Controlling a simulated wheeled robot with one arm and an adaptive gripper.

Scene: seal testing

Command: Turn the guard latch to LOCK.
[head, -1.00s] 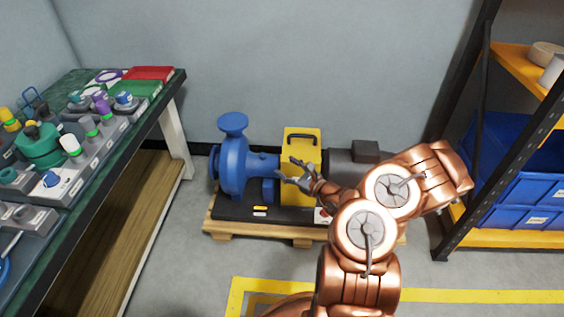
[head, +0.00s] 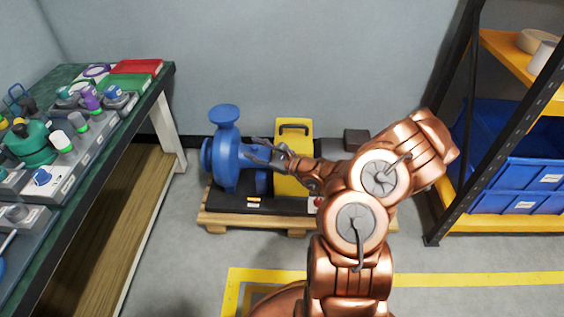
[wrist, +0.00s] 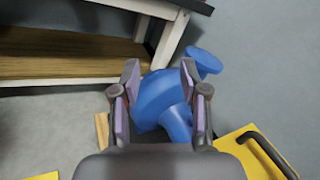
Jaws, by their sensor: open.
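The yellow guard (head: 293,172) with a dark handle on top stands on the pump base, right of the blue pump (head: 228,155). I cannot make out the guard latch in either view. My gripper (head: 257,153) is open and empty, in front of the pump and just left of the guard in the head view. In the wrist view, the fingers of my gripper (wrist: 163,90) are spread, with the blue pump (wrist: 158,98) beyond and between them. The yellow guard (wrist: 238,147) shows at lower right there, partly hidden by the gripper body.
The pump base rests on a wooden pallet (head: 240,222). A green-topped workbench (head: 50,258) with several fittings stands left. A shelf with blue bins (head: 527,157) stands right. A yellow floor line (head: 430,279) crosses the front. Grey floor between bench and pallet is clear.

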